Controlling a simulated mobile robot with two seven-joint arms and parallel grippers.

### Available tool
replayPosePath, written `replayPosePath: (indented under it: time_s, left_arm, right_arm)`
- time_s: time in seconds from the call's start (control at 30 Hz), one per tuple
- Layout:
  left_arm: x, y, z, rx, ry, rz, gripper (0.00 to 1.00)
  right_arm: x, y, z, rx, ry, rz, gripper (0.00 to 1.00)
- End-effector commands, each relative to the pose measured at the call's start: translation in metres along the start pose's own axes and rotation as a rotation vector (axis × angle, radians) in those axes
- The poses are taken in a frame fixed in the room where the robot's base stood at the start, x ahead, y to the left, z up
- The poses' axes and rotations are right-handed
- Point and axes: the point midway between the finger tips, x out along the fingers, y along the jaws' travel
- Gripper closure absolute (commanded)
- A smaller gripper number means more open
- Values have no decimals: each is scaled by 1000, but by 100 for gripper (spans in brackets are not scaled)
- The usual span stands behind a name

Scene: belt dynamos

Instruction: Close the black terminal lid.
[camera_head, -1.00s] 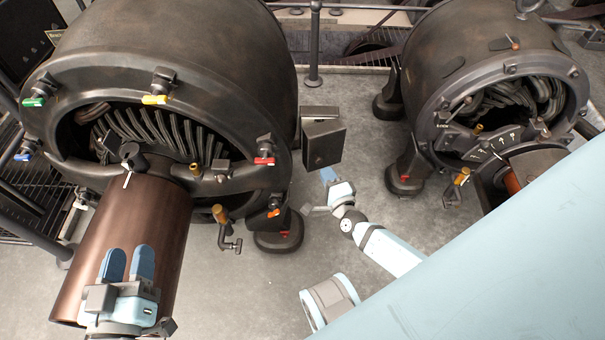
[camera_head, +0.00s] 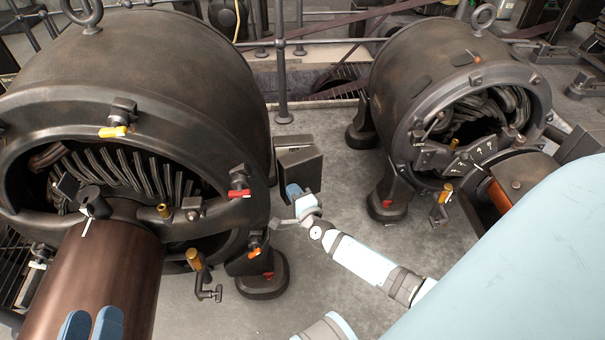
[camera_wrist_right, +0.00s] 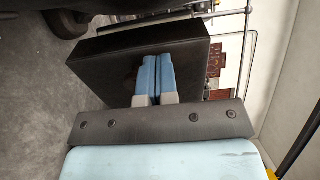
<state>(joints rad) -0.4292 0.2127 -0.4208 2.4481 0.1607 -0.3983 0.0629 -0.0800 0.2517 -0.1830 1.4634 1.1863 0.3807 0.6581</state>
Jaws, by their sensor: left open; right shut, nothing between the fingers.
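The black terminal lid (camera_head: 301,168) is a dark flat panel on the terminal box (camera_head: 293,141), at the right side of the large left dynamo. It stands at an angle to the box, with a gap showing between them. My right gripper (camera_head: 292,189) is shut and empty at the lid's lower left edge. In the right wrist view the shut fingers (camera_wrist_right: 152,75) overlap the broad dark face of the lid (camera_wrist_right: 110,65); I cannot tell whether they touch it. My left gripper (camera_head: 91,324) is open and empty over the brown cylinder, partly cut off at the bottom edge.
The left dynamo (camera_head: 150,65) carries coloured handles, including a red one (camera_head: 240,193) and an orange one (camera_head: 255,251), near my right arm. A second dynamo (camera_head: 430,70) stands to the right. Grey floor (camera_head: 330,150) lies open between them. Railings stand behind.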

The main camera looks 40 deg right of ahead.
Motion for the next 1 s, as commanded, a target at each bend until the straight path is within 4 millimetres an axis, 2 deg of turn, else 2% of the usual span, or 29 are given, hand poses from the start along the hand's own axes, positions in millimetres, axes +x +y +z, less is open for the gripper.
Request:
replayPosePath:
  time_s: [0.1, 0.2, 0.57, 0.77, 1.0]
  left_arm:
    - [0, -1, 8, -1, -22, 2, 57]
    - [0, -1, 10, -2, -32, 4, 57]
    - [0, -1, 11, -2, -38, 4, 57]
    - [0, -1, 8, -1, -30, 3, 57]
    - [0, -1, 7, -1, -23, 4, 57]
  right_arm:
    - [14, 2, 0, 0, 0, 0, 100]
    - [19, 1, 0, 1, 0, 1, 100]
    - [21, 0, 0, 0, 0, 1, 100]
    - [35, -1, 8, 1, 1, 1, 100]
    - [35, 0, 8, -1, 0, 1, 100]
